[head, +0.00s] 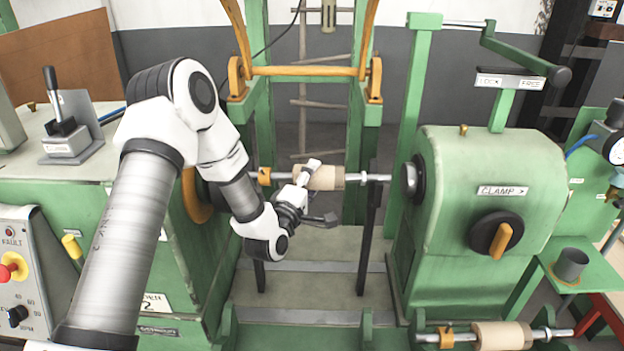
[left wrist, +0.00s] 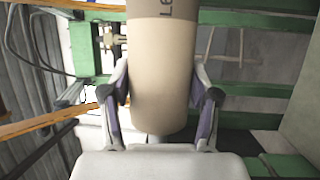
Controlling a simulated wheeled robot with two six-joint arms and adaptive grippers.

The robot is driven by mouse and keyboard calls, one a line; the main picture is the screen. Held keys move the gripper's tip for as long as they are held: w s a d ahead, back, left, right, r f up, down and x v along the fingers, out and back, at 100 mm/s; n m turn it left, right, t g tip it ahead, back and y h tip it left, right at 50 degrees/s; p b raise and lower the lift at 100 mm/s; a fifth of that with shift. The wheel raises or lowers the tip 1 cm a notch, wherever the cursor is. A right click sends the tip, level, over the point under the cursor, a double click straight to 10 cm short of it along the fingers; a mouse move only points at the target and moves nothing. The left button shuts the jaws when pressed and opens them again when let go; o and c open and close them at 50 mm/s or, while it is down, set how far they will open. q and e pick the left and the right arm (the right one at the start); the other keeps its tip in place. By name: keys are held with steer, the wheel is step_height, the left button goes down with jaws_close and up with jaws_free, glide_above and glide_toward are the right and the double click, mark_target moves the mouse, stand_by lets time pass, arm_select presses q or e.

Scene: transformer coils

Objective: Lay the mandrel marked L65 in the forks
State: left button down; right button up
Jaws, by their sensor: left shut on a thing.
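My left gripper (head: 312,190) is shut around the tan middle of a mandrel (head: 328,178), whose steel shaft lies level, with an orange collar at its left end. In the left wrist view the tan cylinder (left wrist: 163,75) sits between both fingers; its printed mark starts "L6" and the rest is cut off. The forks are dark uprights: the right one (head: 371,210) stands by the shaft's right part, and the left one (head: 259,276) is mostly hidden by my arm. I cannot tell whether the shaft touches them. My right gripper is not in view.
A green tailstock (head: 455,170) marked CLAMP, with an orange-handled knob (head: 501,238), stands right of the shaft. A green headstock with an orange ring (head: 196,198) is at left. Another tan mandrel (head: 503,335) lies at the lower right. A lever marked LOCK/FREE (head: 510,82) stands above the tailstock.

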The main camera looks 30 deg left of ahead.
arm_select(q)
steer(key=shift+c, duration=1)
jaws_free()
steer(key=shift+s, duration=0.15)
steer(key=shift+s+d+f, duration=0.1)
steer(key=shift+s+f, duration=0.05)
steer(key=shift+s, duration=0.2)
steer(key=s+d, duration=0.1)
steer(key=s, duration=1)
steer(key=shift+d+f, duration=0.35)
steer(key=shift+f, duration=0.05)
